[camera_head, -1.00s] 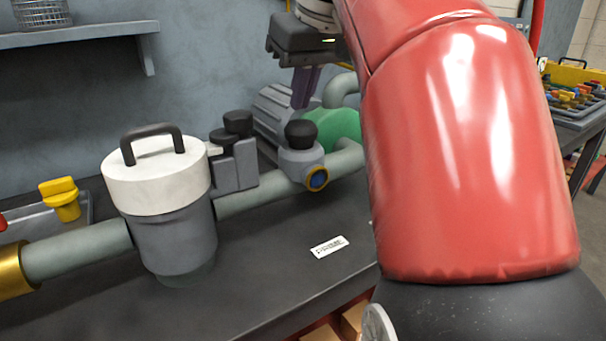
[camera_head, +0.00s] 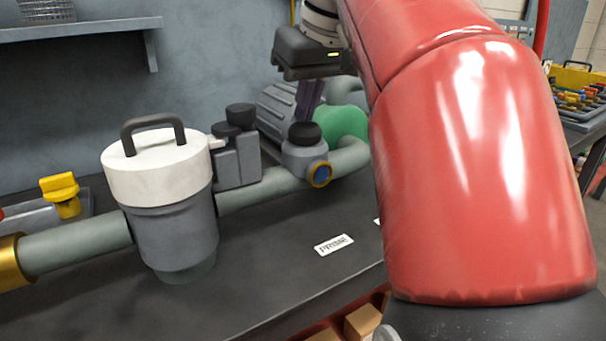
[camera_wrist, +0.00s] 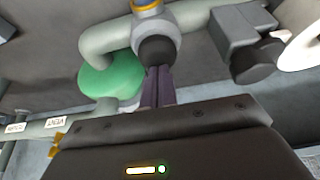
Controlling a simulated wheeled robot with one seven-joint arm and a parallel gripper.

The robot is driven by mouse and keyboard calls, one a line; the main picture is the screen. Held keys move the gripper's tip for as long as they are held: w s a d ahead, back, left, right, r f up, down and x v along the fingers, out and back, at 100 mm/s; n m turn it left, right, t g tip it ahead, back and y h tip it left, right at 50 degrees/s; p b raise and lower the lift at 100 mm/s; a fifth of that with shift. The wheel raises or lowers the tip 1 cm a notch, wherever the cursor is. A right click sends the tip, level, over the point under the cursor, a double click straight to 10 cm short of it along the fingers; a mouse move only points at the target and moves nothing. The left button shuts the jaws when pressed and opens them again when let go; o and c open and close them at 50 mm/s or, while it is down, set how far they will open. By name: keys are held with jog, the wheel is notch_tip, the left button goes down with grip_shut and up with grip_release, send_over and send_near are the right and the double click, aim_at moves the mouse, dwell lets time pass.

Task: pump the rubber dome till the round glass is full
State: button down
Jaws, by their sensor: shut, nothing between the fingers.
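The black rubber dome (camera_head: 305,133) sits on top of a grey pump body in the pipe run. It also shows in the wrist view (camera_wrist: 156,50). The round glass (camera_head: 320,174) is on the pump body's front, blue inside a brass ring; its fill level is too small to read. In the wrist view only part of its brass ring (camera_wrist: 148,6) shows at the top edge. My gripper (camera_head: 304,118) is shut and empty, its purple fingers pointing down at the dome. The fingertips (camera_wrist: 157,70) are at or very near the dome's top; contact is unclear.
A white-lidded grey canister (camera_head: 160,190) with a black handle and a grey block with black knobs (camera_head: 238,150) stand to the left. A green pump housing (camera_head: 342,122) is behind. A yellow valve handle (camera_head: 61,193) is far left. The bench front holds a label (camera_head: 333,245) and free room.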

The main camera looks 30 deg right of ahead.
notch_tip(320, 180, up, 3)
jog(key=shift+f+p, duration=0.15)
jog(key=shift+p, duration=1)
jog(key=shift+f, duration=0.1)
notch_tip(320, 180, up, 7)
dwell(0.3)
dwell(0.5)
